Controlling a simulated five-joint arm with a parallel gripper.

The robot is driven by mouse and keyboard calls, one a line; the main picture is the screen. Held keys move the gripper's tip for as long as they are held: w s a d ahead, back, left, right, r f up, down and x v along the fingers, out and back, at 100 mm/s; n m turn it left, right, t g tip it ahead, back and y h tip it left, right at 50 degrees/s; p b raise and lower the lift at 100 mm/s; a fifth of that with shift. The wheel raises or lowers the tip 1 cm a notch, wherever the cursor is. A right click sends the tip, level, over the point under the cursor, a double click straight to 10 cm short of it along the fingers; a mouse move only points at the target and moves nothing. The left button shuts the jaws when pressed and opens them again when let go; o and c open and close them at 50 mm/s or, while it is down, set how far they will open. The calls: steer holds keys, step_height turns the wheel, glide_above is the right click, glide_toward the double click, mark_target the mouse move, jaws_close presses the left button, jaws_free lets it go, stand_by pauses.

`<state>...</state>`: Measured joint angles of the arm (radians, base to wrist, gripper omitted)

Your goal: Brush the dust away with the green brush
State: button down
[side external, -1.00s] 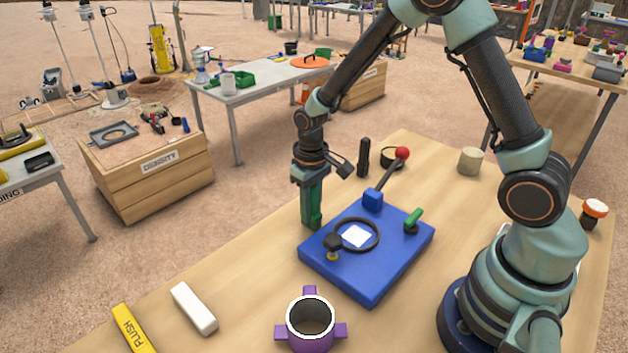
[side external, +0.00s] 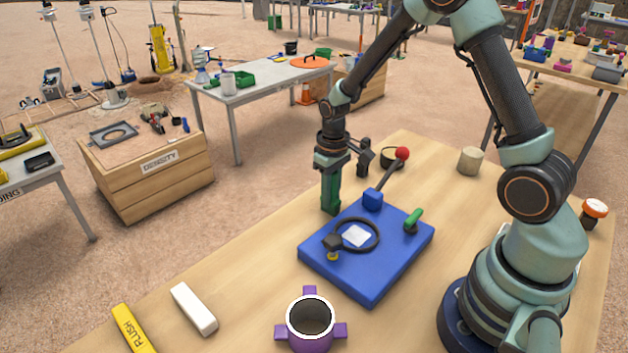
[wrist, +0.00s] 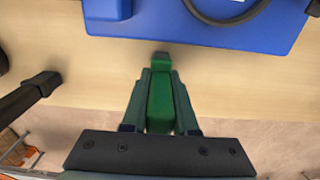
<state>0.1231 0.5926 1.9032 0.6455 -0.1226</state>
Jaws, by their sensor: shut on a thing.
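My gripper (side external: 332,180) is shut on the green brush (side external: 331,202), which hangs upright just off the far left edge of the blue base (side external: 375,285). In the wrist view, the brush (wrist: 160,98) sits between the two fingers, and a strip of bare table shows between its tip and the blue base (wrist: 200,32). A pale square patch (side external: 356,236) lies on the base inside a black ring (side external: 378,240). I cannot make out separate dust on it. The brush's lower end is too small to see clearly.
A blue block with a red-knobbed lever (side external: 401,154) and a green handle (side external: 414,217) rise from the base. A beige cylinder (side external: 470,161) stands behind. The table's left side is mostly clear.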

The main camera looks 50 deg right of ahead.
steer(key=shift+s+d, duration=0.1)
steer(key=shift+d, duration=0.35)
steer(key=shift+r, duration=3.6)
